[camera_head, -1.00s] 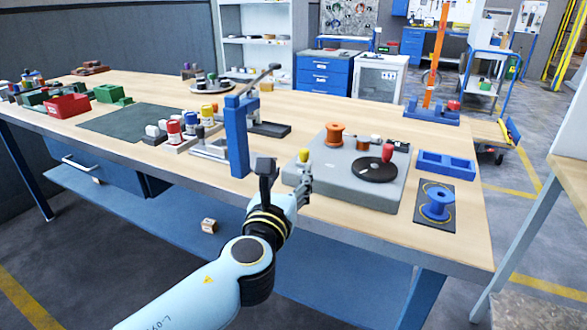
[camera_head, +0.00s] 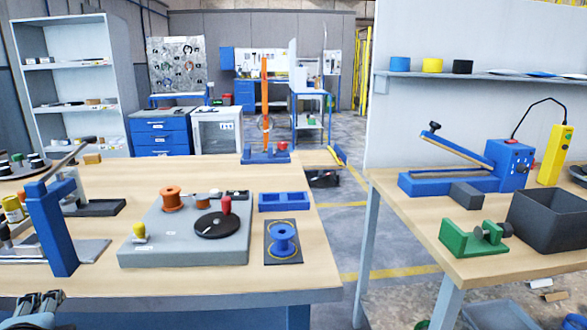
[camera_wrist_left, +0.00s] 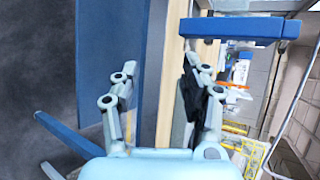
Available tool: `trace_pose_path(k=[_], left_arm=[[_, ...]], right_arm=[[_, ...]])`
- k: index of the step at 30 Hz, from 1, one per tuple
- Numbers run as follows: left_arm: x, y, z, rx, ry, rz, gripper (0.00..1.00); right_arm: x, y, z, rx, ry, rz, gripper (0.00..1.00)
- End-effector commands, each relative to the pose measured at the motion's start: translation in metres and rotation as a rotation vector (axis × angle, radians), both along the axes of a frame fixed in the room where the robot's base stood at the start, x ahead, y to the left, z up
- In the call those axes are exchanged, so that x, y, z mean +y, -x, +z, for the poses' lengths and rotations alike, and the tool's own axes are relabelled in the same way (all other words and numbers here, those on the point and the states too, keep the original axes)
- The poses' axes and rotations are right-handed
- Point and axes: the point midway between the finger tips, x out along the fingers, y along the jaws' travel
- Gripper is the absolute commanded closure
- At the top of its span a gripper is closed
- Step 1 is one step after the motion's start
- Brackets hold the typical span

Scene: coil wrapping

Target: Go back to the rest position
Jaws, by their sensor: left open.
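My left gripper (camera_head: 38,303) shows only in part at the bottom left corner of the head view, in front of the table's near edge. In the left wrist view my left gripper (camera_wrist_left: 163,85) is open, with its two fingers apart and nothing between them. My right gripper is in neither view. The grey winding base (camera_head: 185,240) stands on the wooden table with an orange spool (camera_head: 171,198) and a black disc (camera_head: 217,224) on it. A blue spool (camera_head: 283,240) stands upright on a dark mat to its right.
A blue upright press (camera_head: 52,225) stands on the table close to my left gripper. A blue tray (camera_head: 284,201) lies behind the blue spool. A second table at the right holds a blue sealer (camera_head: 505,168), a green holder (camera_head: 472,240) and a dark bin (camera_head: 550,222).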

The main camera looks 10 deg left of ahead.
Motion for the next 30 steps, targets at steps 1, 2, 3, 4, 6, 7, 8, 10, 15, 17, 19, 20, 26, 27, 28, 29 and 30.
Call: trace_pose_path(k=[1, 2, 3, 4, 6, 7, 8, 10, 15, 17, 19, 20, 26, 27, 28, 29, 30], left_arm=[[-0.006, 0.013, -0.005, -0.027, 0.143, 0.069, 0.54], [-0.011, 0.021, -0.01, -0.04, 0.228, 0.111, 0.54], [-0.018, 0.03, -0.014, -0.052, 0.329, 0.163, 0.54], [-0.024, 0.037, -0.017, -0.057, 0.401, 0.201, 0.54], [-0.037, 0.051, -0.022, -0.061, 0.546, 0.28, 0.54], [-0.043, 0.057, -0.024, -0.06, 0.601, 0.311, 0.54], [-0.049, 0.063, -0.025, -0.057, 0.654, 0.342, 0.54], [-0.064, 0.076, -0.027, -0.046, 0.767, 0.409, 0.54], [-0.1, 0.107, -0.026, 0.01, 0.999, 0.562, 0.54], [-0.113, 0.118, -0.024, 0.039, 1.069, 0.614, 0.54], [-0.12, 0.123, -0.034, 0.062, 1.107, 0.653, 0.54], [-0.119, 0.12, -0.044, 0.063, 1.102, 0.654, 0.54], [-0.113, 0.111, -0.102, 0.078, 1.094, 0.671, 0.54], [-0.112, 0.11, -0.115, 0.081, 1.092, 0.675, 0.54], [-0.111, 0.11, -0.125, 0.083, 1.091, 0.678, 0.54], [-0.11, 0.11, -0.135, 0.085, 1.089, 0.681, 0.54], [-0.109, 0.11, -0.15, 0.09, 1.088, 0.685, 0.54]], right_arm=[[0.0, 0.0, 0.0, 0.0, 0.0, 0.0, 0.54], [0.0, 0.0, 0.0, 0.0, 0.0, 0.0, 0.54], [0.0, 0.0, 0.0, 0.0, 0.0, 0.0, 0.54], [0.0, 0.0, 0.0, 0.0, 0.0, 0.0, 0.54], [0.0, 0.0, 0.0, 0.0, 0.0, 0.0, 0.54], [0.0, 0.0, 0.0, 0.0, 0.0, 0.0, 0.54], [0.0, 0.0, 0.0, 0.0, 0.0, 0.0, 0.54], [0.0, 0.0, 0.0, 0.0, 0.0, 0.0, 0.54], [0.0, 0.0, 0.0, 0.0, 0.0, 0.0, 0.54], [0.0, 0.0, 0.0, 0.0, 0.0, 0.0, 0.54], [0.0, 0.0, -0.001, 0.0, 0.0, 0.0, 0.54], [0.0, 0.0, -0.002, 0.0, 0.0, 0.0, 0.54], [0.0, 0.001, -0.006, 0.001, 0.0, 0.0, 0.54], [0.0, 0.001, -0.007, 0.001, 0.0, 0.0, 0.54], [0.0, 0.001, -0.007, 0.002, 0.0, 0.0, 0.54], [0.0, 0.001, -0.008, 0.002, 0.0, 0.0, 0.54], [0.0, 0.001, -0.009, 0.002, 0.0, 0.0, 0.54]])
